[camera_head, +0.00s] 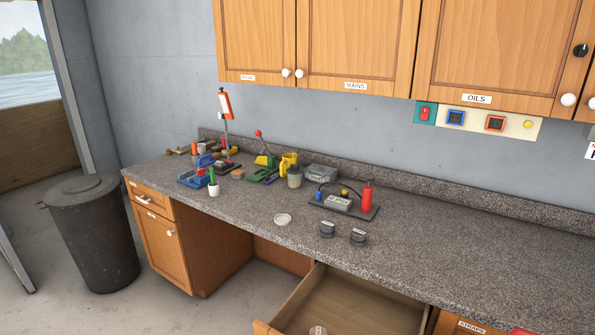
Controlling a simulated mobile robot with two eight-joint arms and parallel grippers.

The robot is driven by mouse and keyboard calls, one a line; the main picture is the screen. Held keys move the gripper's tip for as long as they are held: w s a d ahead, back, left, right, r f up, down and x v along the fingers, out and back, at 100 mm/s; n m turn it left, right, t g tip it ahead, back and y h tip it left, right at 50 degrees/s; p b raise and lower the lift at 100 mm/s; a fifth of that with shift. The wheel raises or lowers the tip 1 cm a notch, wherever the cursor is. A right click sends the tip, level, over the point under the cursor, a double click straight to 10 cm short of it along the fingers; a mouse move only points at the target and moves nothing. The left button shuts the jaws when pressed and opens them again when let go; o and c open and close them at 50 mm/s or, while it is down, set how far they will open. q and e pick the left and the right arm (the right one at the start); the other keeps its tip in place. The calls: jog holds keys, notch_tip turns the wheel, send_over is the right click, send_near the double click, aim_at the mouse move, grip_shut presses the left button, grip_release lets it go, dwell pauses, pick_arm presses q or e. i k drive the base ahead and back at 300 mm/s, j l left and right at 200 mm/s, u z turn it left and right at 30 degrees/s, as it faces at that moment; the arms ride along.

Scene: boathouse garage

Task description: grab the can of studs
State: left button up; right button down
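Two small dark cans with pale labelled tops stand on the grey speckled counter (430,260), near its front edge: a left can (327,230) and a right can (358,238). Their labels are too small to read, so I cannot tell which, if either, holds studs. A round, pale-topped item (318,330) sits in the open drawer (375,296) below, cut off by the bottom edge. Neither of my grippers is in view.
A pale round dish or lid (283,219) lies left of the cans. Behind them is a dark tray with a red cylinder (367,197). Tools crowd the counter's far left. The open drawer juts out in front. A black bin (97,240) stands left. The right counter is clear.

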aim_at(327, 226)
jog(key=i+j+z, duration=0.3)
jog(key=i+j, duration=0.3)
jog(key=i+j+z, duration=0.3)
jog(key=i+j, duration=0.35)
jog(key=j, duration=0.1)
